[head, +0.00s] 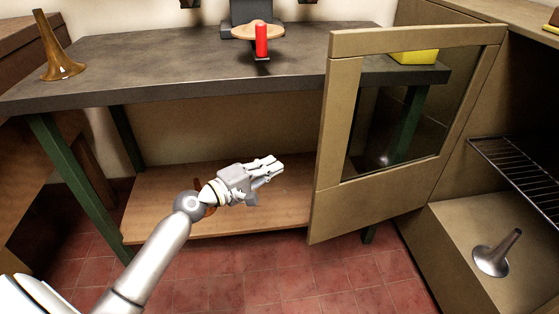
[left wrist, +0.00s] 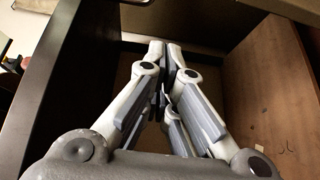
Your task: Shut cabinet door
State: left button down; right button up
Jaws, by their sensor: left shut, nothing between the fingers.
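The cabinet door (head: 330,160), a tan frame with a glass pane, stands open in the head view, swung out in front of the workbench. Its cabinet (head: 465,220) is at the right, with the inside exposed. My left gripper (head: 278,165) is shut and empty, left of the door's free edge and apart from it, in front of the bench's lower shelf. In the left wrist view the shut fingers (left wrist: 168,50) show between a dark surface on the left and a brown one on the right. My right gripper is not in view.
The cabinet holds a wire rack (head: 520,172) and a silver bell flare (head: 495,255). The dark workbench (head: 190,70) carries a brass flare (head: 57,55), a red cylinder (head: 261,40) and a yellow box (head: 415,57) behind the door. Red tiled floor (head: 280,275) lies clear in front.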

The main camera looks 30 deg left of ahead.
pick_arm(q)
jog(key=r+x, duration=0.2)
jog(key=x, duration=0.8)
jog(key=shift+s+d+r+p, duration=0.1)
jog(key=shift+s+d+p, duration=0.25)
jog(key=shift+s+d, duration=1.15)
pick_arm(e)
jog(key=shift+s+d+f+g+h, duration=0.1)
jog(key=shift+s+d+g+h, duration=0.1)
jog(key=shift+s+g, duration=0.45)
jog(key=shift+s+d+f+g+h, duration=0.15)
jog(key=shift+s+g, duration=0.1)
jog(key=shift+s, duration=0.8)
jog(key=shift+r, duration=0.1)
